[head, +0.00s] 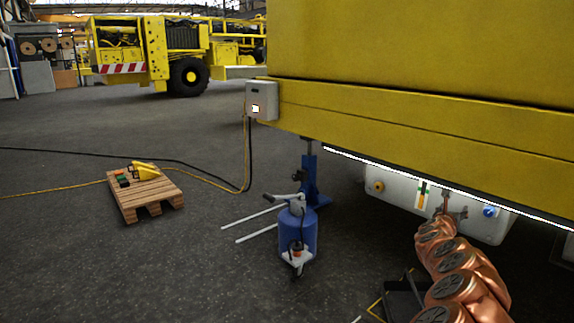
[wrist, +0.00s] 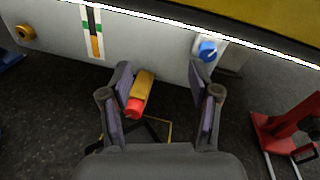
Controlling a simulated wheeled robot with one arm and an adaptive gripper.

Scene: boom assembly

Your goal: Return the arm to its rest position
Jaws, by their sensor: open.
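My arm, copper-coloured, reaches up from the lower right in the head view. My gripper (head: 447,208) is in front of the grey-white tank (head: 405,188) under the yellow boom. In the wrist view my gripper (wrist: 161,80) is open, its two dark fingers spread apart. A yellow piece with a red end (wrist: 138,96) shows between the fingers, nearer the left one. I cannot tell whether it touches that finger or what holds it up. The tank has a level gauge (wrist: 93,32), a brass plug (wrist: 25,33) and a blue knob (wrist: 208,50).
The yellow boom (head: 420,90) overhangs the tank, with a bright strip along its lower edge. A blue jack (head: 312,180) and a blue canister cart (head: 297,232) stand left of the tank. A wooden pallet (head: 145,195) lies farther left. A red jack (wrist: 290,130) stands at right in the wrist view.

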